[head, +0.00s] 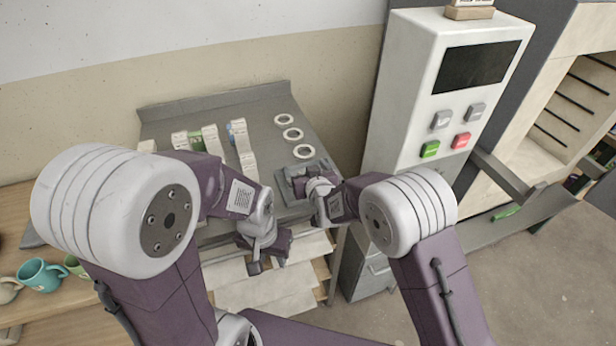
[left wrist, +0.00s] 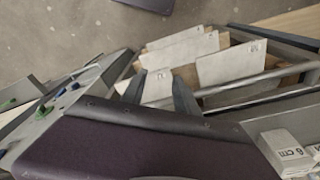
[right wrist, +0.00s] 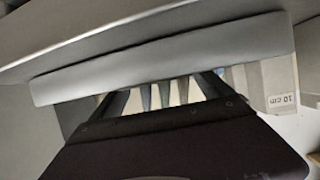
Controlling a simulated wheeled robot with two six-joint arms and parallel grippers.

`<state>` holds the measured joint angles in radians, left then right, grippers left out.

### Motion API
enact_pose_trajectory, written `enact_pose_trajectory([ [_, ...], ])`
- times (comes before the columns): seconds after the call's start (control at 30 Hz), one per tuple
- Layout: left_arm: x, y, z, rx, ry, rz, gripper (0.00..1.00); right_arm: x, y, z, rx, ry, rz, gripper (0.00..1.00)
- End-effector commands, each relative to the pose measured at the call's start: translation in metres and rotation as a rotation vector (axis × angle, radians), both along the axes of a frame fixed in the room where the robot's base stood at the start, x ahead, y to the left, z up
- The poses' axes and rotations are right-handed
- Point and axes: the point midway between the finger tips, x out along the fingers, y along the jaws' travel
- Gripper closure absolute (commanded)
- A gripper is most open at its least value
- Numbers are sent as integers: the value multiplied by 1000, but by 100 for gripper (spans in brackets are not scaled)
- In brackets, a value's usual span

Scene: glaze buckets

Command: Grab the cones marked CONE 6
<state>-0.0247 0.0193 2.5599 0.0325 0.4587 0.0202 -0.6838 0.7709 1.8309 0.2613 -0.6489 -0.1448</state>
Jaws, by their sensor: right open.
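No cone marked CONE 6 can be read in any view. In the right wrist view, several narrow tapered grey-green pieces (right wrist: 164,95) show between the fingers of my right gripper (right wrist: 163,86); they may be cones, but no marks are legible. My right gripper (head: 300,186) is open, over a grey tray (head: 316,166) at the right of the grey worktop, and hides much of it. My left gripper (head: 268,264) is open and empty in front of the worktop's front edge; its fingers also show apart in the left wrist view (left wrist: 157,88).
White blocks (head: 243,142) stand on the left of the grey worktop (head: 270,115); one reads "6 cm" (left wrist: 286,150), another "10 cm" (right wrist: 281,99). White rings (head: 293,133) lie at the right. A white cabinet with buttons (head: 440,90) stands right; pale slabs (head: 265,290) sit below.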

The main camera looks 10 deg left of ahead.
Motion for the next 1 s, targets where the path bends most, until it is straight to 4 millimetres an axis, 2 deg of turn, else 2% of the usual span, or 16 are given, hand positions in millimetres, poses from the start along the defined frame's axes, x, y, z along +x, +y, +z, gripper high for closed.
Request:
enact_pose_trajectory([
  [0.07,0,0,0,0,0,0,64,0,0,0,0,-1,0,9],
  [0.1,0,0,0,0,0,0,64,0,0,0,0,-1,0,15],
  [0.3,0,0,0,0,0,0,64,0,0,0,0,0,0,70],
  [0.33,0,0,0,0,0,0,64,0,0,0,0,-1,0,74],
  [0.57,0,0,0,0,0,0,64,0,0,4,2,-1,0,74],
  [0.67,0,0,2,0,0,0,64,0,0,23,4,-5,0,74],
  [0.9,0,0,7,0,0,0,64,0,0,81,5,-4,0,74],
  [1.0,0,0,10,0,0,0,64,0,0,94,2,-2,0,74],
])
